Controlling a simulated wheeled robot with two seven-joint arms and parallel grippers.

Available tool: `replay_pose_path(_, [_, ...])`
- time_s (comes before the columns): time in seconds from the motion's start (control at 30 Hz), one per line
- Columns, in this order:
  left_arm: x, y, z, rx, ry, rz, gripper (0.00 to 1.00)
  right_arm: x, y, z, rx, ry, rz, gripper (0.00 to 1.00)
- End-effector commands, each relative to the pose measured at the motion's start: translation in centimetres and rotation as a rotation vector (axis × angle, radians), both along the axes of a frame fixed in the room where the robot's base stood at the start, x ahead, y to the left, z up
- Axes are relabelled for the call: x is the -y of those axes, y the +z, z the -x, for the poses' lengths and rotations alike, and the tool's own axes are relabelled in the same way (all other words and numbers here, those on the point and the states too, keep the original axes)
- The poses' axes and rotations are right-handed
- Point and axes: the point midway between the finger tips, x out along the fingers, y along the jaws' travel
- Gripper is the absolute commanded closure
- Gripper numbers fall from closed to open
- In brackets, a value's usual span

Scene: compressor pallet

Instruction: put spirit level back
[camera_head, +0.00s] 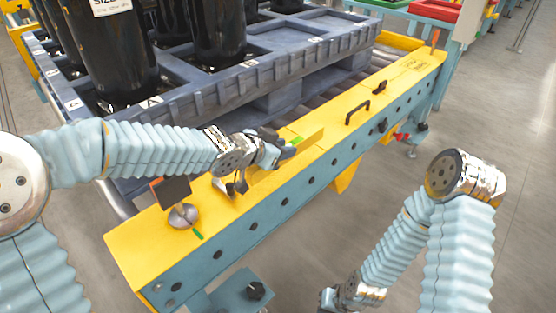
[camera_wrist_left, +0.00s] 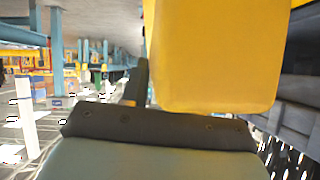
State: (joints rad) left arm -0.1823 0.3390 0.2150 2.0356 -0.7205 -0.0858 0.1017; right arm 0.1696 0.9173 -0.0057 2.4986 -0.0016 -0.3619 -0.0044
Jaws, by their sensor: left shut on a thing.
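The spirit level looks like a yellow bar (camera_head: 307,138) with a bit of green on it. It is above or against the yellow top of the conveyor side rail; I cannot tell whether it touches. My left gripper (camera_head: 284,151) is shut on it, and the fingers hide part of the bar. In the left wrist view a large yellow block (camera_wrist_left: 215,55), which looks like the level up close, stands beyond the dark finger edge. My right gripper (camera_head: 330,298) is low at the bottom of the head view, away from the rail, its jaws too small to read.
The yellow-topped rail (camera_head: 400,75) carries a black handle (camera_head: 357,112) and a round metal mount with a dark plate (camera_head: 183,214). A green mark (camera_head: 197,235) lies near the mount. Behind stands a blue-grey pallet (camera_head: 270,75) with black compressors (camera_head: 110,50). Floor to the right is clear.

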Motion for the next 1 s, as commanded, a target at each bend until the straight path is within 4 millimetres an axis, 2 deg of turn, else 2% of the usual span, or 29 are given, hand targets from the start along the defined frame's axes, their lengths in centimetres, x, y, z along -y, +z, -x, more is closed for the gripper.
replay_pose_path(0.17, [-0.9, -1.1, 0.1, -0.001, 0.002, 0.001, 1.00, 0.0, -0.1, 0.0, 0.000, 0.000, 0.000, 1.00])
replay_pose_path(0.33, [-0.9, -4.1, 0.2, 0.000, -0.002, 0.001, 1.00, -0.1, -1.6, 0.0, -0.002, 0.002, -0.003, 1.00])
replay_pose_path(0.7, [-1.0, -4.6, 0.1, 0.001, 0.000, 0.002, 1.00, -0.2, -1.8, 0.0, -0.003, 0.002, -0.005, 1.00])
replay_pose_path(0.73, [-1.0, -4.6, 0.1, 0.000, 0.000, 0.001, 0.69, -0.2, -1.8, 0.0, -0.004, 0.003, -0.005, 1.00])
replay_pose_path(0.9, [-1.0, -4.5, 0.1, -0.001, 0.000, 0.001, 0.45, -0.2, -1.7, 0.0, -0.004, 0.003, -0.005, 1.00])
replay_pose_path(1.0, [-1.0, -4.5, 0.1, -0.001, 0.000, 0.001, 0.45, -0.2, -1.7, 0.0, -0.004, 0.003, -0.005, 1.00])
